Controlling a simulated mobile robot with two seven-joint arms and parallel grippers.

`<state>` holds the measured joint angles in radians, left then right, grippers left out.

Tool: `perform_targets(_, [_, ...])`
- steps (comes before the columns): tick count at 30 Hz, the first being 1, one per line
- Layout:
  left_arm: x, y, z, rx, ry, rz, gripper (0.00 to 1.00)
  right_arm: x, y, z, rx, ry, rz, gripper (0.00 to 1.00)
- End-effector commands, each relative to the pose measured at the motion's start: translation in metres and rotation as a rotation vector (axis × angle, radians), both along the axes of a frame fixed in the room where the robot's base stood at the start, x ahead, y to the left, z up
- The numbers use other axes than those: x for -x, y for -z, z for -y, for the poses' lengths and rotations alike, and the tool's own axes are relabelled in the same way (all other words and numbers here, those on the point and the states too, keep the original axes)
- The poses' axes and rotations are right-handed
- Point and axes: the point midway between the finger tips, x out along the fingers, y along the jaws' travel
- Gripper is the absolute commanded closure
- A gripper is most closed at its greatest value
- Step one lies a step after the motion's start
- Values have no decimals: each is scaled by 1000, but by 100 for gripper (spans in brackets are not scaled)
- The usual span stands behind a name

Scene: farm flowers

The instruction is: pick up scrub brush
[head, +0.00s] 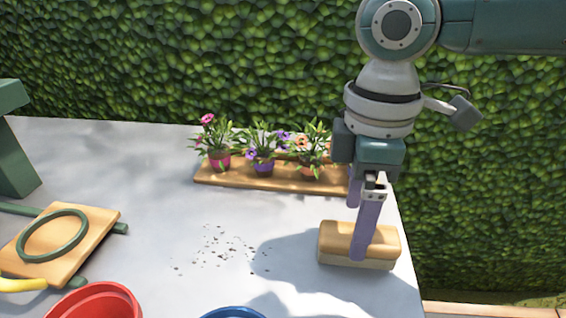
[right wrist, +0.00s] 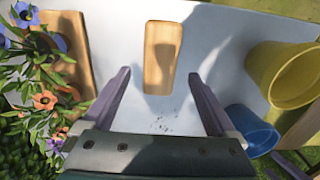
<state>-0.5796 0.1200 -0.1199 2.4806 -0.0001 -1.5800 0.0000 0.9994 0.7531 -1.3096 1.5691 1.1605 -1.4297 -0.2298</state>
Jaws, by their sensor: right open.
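The scrub brush (head: 335,240), a wooden block with a pale underside, lies on the grey table near its right edge. It also shows in the right wrist view (right wrist: 162,52), beyond and between the fingertips. My right gripper (head: 358,230) is open, its purple fingers pointing down over the brush. In the head view, the nearer finger covers part of the brush; I cannot tell whether it touches. In the right wrist view, the open fingers (right wrist: 158,75) have nothing between their tips but the view of brush and table. My left gripper is not in view.
A wooden tray (head: 240,181) with several potted flowers stands behind the brush. Dark crumbs (head: 225,248) lie mid-table. A red pot (head: 95,300), a blue rim (head: 235,313) and a board with a green ring (head: 52,236) are front and left. A hedge stands behind.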

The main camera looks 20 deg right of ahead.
Motion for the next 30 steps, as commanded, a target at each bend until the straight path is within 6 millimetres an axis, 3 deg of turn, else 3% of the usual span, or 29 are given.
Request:
perform_targets(1, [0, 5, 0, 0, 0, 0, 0, 0, 12, 0, 2, 0, -3, 7])
perform_targets(6, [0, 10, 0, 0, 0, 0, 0, 0, 34, 0, 1, 0, -3, 7])
perform_targets(14, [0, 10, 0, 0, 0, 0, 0, 0, 37, 0, 0, -1, 0, 7])
perform_targets(30, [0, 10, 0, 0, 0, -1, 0, 0, 36, 0, -1, -1, -1, 66])
